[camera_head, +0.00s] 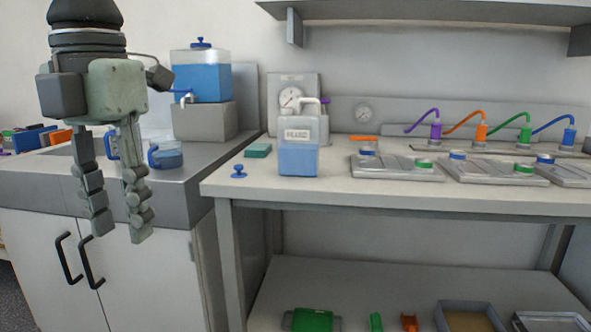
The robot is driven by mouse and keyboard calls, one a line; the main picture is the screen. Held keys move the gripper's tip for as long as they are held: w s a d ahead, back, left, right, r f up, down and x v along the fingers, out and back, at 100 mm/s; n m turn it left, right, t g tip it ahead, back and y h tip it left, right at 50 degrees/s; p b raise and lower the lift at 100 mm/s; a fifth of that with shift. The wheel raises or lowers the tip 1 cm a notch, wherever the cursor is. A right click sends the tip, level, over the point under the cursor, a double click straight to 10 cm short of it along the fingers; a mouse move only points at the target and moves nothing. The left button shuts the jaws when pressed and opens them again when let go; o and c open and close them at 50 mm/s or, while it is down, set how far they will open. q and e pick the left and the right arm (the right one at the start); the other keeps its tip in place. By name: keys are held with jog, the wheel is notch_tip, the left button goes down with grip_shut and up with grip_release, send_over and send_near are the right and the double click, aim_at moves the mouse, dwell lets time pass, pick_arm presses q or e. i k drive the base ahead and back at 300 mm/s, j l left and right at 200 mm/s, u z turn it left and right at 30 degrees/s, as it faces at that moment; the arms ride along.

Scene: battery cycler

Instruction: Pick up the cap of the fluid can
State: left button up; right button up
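A fluid can (298,158) with a "FLUID" label and blue liquid stands upright on the workbench. A small blue cap with a knob (238,172) lies on the bench near its front left corner, to the left of the can and apart from it. My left gripper (120,228) hangs at the left of the head view, fingers pointing down, open and empty. In the picture it is well to the left of the cap, in front of the left cabinet. My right gripper is not in view.
A blue-filled tank (202,78) with a tap stands on a block on the left counter (180,185), with blue-handled jugs (165,155) beside it. A green block (258,150) lies behind the cap. Grey trays (395,168) fill the bench's right side.

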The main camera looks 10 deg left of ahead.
aim_at(239, 175)
jog(key=i+j+z, duration=0.3)
jog(key=z, duration=0.15)
jog(key=i+j+z, duration=0.2)
jog(key=j+z, duration=0.3)
jog(key=i+j, duration=0.1)
jog(key=j, duration=0.25)
jog(key=i+j, duration=0.1)
jog(key=j, duration=0.25)
jog(key=i+j+z, duration=0.1)
jog(key=j, duration=0.2)
